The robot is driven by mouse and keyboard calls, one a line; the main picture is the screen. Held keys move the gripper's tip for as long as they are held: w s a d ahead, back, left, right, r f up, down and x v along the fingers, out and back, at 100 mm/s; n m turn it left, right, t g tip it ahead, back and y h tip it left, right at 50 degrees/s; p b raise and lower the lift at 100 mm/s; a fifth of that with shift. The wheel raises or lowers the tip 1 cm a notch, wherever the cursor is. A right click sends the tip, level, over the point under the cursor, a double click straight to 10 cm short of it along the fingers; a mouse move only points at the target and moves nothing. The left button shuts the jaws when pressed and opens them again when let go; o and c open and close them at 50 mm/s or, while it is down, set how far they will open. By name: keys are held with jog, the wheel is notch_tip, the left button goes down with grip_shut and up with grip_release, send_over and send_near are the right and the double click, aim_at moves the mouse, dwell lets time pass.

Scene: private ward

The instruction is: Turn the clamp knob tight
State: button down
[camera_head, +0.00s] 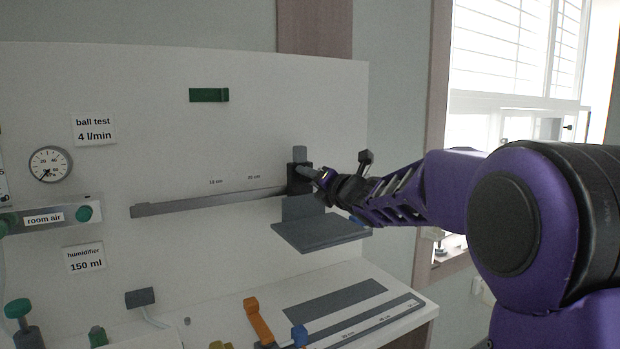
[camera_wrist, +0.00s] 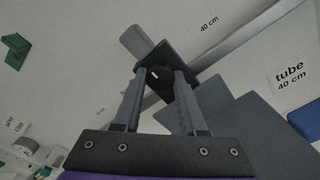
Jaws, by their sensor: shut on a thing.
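The dark clamp (camera_head: 298,178) sits on a grey rail (camera_head: 215,202) on the upright white panel, with a grey post rising above it and a grey shelf (camera_head: 318,232) below. My gripper (camera_head: 318,174) reaches in from the right and is at the front of the clamp. In the wrist view, my gripper (camera_wrist: 163,78) has its two grey fingers on either side of a small dark knob (camera_wrist: 158,76) with a light mark on its face. The fingers are shut on the knob. The rail (camera_wrist: 235,42) and shelf (camera_wrist: 255,125) also show there. How tight the knob is cannot be seen.
A green block (camera_head: 209,95) is on the panel above. A gauge (camera_head: 50,164) and a "room air" unit (camera_head: 45,217) are at left. An orange lever (camera_head: 259,320) and a blue knob (camera_head: 300,335) stand on the lower ledge. A window is at right.

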jog(key=shift+m, duration=0.4)
jog(key=m+p, duration=0.9)
jog(key=m, duration=1.4)
jog(key=shift+r, duration=0.2)
jog(key=shift+c, duration=2.3)
grip_release()
jog(key=shift+f, duration=0.1)
